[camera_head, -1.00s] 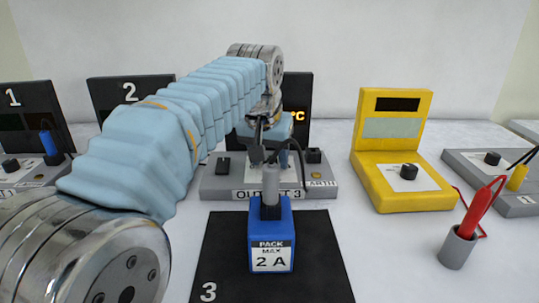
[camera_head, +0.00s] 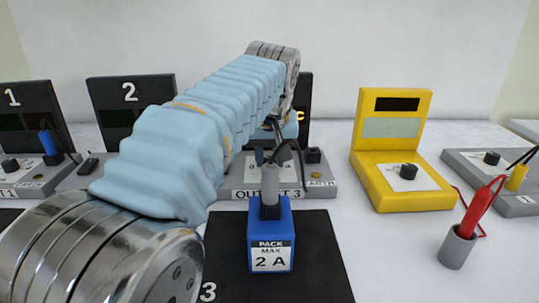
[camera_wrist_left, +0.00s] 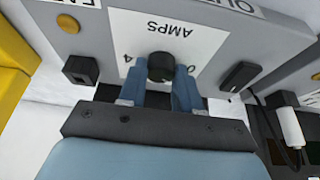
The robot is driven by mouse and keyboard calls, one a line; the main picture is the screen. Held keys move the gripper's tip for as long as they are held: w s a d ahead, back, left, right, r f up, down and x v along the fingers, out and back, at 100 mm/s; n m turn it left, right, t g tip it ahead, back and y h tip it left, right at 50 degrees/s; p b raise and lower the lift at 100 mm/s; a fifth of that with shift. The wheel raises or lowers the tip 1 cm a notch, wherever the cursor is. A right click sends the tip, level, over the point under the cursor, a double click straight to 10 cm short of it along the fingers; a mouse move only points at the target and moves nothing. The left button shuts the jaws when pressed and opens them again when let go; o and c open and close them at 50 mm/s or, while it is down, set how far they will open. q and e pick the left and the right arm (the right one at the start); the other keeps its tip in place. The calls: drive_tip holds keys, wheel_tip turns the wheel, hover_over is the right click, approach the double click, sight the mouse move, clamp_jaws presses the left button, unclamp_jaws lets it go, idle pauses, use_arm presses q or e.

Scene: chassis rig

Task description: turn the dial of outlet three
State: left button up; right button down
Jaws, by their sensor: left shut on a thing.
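Outlet three is a grey box (camera_head: 315,190) labelled "OUTLET 3" with a dark upright panel, mostly hidden behind my left arm. In the left wrist view its dial (camera_wrist_left: 161,67) is a round black knob on a white "AMPS" plate (camera_wrist_left: 175,38), seen upside down. My left gripper (camera_wrist_left: 160,78) is shut on the dial, with one blue finger on each side. In the head view the dial and fingertips are largely hidden. A blue pack (camera_head: 270,235) marked "MAX 2 A" stands in front, with a grey plug (camera_head: 270,185) in its top. My right gripper is not in view.
The pack stands on a black mat (camera_head: 325,270) marked 3, and its dark cable loops up near my wrist. Outlet two (camera_head: 130,100) and outlet one (camera_head: 30,115) are left. A yellow meter (camera_head: 400,185) and a red probe in a grey holder (camera_head: 458,246) are right.

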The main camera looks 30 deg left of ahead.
use_arm(q)
drive_tip(key=shift+w+n+g+y, duration=0.1)
drive_tip(key=shift+n+g+y, duration=0.45)
drive_tip(key=shift+n, duration=1.55)
drive_tip(key=shift+d, duration=0.1)
drive_tip(key=o, duration=1)
drive_tip(key=shift+o, duration=0.2)
drive_tip(key=shift+r, duration=0.1)
drive_tip(key=v, duration=1.3)
drive_tip(key=shift+d+r, duration=0.2)
drive_tip(key=shift+r, duration=0.05)
